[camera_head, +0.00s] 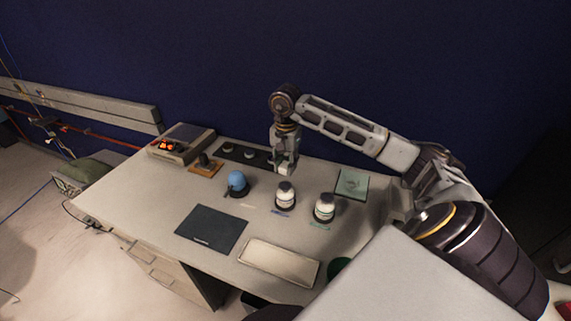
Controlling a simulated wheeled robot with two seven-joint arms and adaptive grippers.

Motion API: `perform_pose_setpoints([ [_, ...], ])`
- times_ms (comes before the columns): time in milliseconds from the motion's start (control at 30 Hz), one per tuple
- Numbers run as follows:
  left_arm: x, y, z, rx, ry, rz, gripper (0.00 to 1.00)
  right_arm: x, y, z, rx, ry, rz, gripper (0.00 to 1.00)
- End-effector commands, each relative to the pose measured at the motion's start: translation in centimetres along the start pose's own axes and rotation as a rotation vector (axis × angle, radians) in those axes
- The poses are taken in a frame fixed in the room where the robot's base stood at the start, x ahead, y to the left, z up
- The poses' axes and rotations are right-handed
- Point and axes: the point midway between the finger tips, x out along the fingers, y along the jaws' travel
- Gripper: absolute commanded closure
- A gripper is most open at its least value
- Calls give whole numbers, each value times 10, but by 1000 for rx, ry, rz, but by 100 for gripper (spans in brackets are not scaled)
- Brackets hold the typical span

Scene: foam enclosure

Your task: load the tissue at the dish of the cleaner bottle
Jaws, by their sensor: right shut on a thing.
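My left gripper is not in view.
The desk (152,190) also holds a blue rounded object (237,183), a dark mat (212,230), a pale tray (279,262), a green square pad (352,184) and a device with orange lights (181,143). A dark strip (240,153) lies at the back. The desk's left part is clear.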

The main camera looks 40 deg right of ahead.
Motion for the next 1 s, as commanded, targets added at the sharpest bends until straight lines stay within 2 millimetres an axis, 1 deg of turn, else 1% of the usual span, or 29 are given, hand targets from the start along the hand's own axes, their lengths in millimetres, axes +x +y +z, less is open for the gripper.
perform_pose_setpoints([
  [267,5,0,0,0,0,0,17,10,0,0,0,-1,0,88],
  [800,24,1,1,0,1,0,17,48,0,1,-1,-2,-1,88],
  [1000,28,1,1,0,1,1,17,57,0,0,0,0,0,88],
])
